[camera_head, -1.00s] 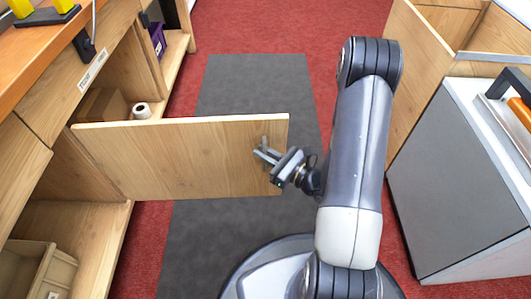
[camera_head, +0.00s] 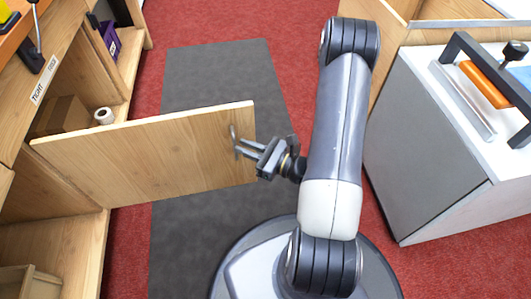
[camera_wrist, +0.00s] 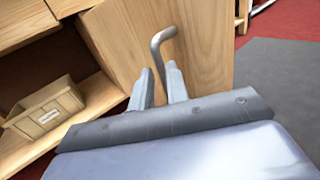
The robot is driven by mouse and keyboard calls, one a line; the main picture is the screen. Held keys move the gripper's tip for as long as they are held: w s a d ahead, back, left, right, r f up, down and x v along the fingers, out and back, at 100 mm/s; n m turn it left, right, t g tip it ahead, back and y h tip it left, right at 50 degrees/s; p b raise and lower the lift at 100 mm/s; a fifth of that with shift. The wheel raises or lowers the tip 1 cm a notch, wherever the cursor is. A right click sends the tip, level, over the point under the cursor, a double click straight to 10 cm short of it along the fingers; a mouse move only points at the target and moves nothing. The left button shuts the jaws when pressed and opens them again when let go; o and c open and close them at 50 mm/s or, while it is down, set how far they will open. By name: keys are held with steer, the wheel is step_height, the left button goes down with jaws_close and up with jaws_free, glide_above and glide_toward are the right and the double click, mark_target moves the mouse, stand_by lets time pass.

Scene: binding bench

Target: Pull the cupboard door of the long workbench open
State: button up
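The wooden cupboard door (camera_head: 150,160) stands swung out from the long workbench (camera_head: 60,85), well open over the grey mat. Its grey bent bar handle (camera_head: 234,136) is near the free edge. In the wrist view the handle (camera_wrist: 162,38) rises beyond my fingertips, its lower part hidden by them. My gripper (camera_head: 239,149) is at the handle on the near face of the door. In the wrist view its two fingers (camera_wrist: 160,78) are a little apart with a narrow gap. Whether they still touch the handle cannot be told.
Inside the bench are a cardboard box (camera_head: 65,115), a white roll (camera_head: 104,116) and a beige bin (camera_wrist: 45,108). A grey cabinet (camera_head: 420,150) with an orange-handled tool on top stands to the right. The grey mat (camera_head: 215,80) beyond the door is clear.

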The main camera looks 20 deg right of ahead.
steer(key=p+v, duration=0.1)
steer(key=v, duration=0.6)
steer(key=shift+w+a, duration=0.15)
stand_by(0.6)
steer(key=b, duration=0.2)
glide_above(237, 159)
steer(key=shift+w, duration=0.3)
stand_by(0.3)
